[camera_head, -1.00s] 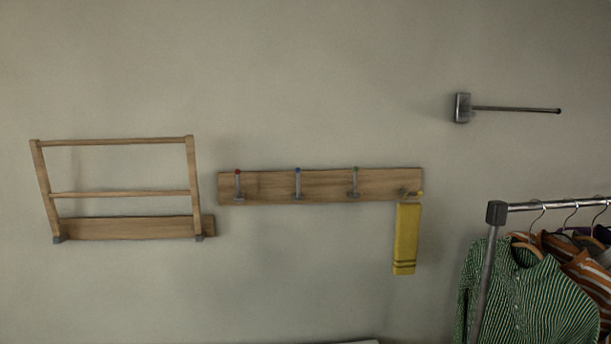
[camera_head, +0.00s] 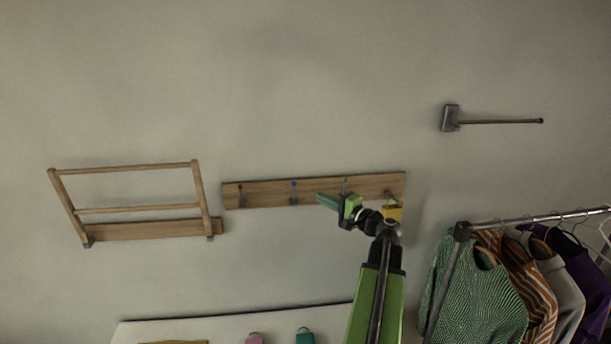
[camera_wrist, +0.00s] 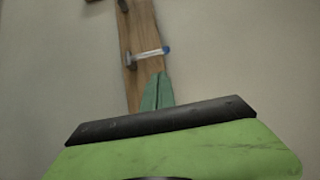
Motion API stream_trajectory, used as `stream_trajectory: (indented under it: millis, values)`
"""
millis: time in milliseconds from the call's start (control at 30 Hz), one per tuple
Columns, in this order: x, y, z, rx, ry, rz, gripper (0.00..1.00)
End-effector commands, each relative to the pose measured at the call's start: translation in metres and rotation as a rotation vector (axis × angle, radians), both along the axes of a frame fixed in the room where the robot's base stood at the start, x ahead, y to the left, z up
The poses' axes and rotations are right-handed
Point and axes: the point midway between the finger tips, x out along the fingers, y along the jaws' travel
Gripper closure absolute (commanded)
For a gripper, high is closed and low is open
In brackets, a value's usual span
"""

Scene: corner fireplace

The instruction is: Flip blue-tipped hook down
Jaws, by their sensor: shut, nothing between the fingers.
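The wooden hook board (camera_head: 268,194) is on the wall in the head view, and its grain shows in the wrist view (camera_wrist: 138,30). The blue-tipped hook (camera_head: 294,193) stands upright against the board, tip at the top. In the wrist view the same hook (camera_wrist: 148,56) lies across the board with its blue tip to the right. My gripper (camera_head: 320,198) is right of this hook in the head view, its fingers toward it. Its teal fingers (camera_wrist: 157,90) are together and empty, just below the hook in the wrist view. Whether they touch it I cannot tell.
A red-tipped hook (camera_head: 241,196) is to the left; a green-tipped one (camera_head: 345,186) is just above my gripper. A yellow towel (camera_head: 393,212) hangs at the right end, partly hidden by my arm. A wooden folding rack (camera_head: 130,209) and clothes rail (camera_head: 530,218) flank the board.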

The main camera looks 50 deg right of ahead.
Motion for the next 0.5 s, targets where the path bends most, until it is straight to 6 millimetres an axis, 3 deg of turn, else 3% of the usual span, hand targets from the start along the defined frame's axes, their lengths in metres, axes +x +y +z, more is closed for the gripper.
stream_trajectory:
  millis: [333,500]
  values:
    - [0.005,0.0,-0.002,0.0,0.001,0.003,1.0]
    - [0.032,-0.001,-0.002,0.0,0.001,0.006,1.0]
